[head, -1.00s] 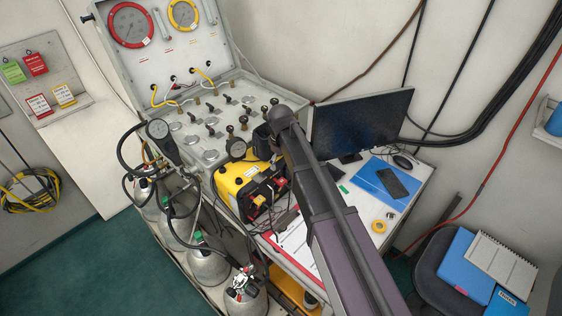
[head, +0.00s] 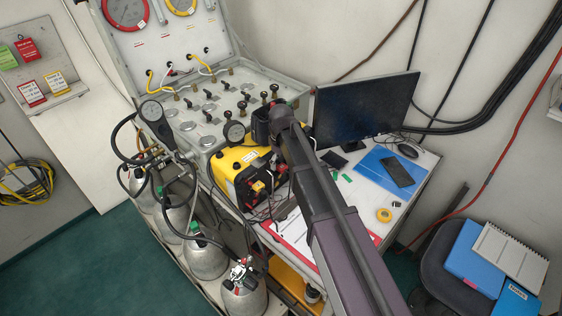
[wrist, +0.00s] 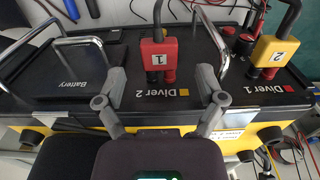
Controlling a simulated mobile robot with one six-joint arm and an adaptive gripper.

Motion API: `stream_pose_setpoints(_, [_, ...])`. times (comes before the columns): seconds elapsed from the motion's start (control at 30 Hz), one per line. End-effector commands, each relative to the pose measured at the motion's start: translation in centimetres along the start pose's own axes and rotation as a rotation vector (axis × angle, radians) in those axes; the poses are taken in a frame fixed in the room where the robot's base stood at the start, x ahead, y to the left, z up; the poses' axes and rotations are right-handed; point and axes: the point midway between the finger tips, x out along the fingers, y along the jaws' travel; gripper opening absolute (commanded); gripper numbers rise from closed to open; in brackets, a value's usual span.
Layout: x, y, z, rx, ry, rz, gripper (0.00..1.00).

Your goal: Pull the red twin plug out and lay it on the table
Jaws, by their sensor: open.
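My gripper (wrist: 162,75) is open and empty, with one grey finger at each side of the plug's lower part in the picture and a gap to both. The fingertips do not appear to touch it. In the head view the yellow unit (head: 231,168) stands on the table (head: 408,192); my arm hides part of it.
A yellow plug (wrist: 275,52) marked 2 stands right of the red one at Diver 1. Metal handles (wrist: 75,45) rise at both sides. A clipboard (head: 292,232), tape roll (head: 384,215) and blue folder (head: 378,166) lie on the table, with some bare surface around the tape.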

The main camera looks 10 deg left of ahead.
Motion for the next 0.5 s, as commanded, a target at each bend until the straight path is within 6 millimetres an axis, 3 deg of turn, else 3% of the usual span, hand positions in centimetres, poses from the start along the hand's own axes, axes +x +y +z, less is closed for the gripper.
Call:
stream_pose_setpoints(0.2, [1.37,0.01,0.01,0.0,0.0,0.0,0.89])
stream_pose_setpoints(0.5, [1.61,0.02,0.01,0.0,0.0,0.0,0.89])
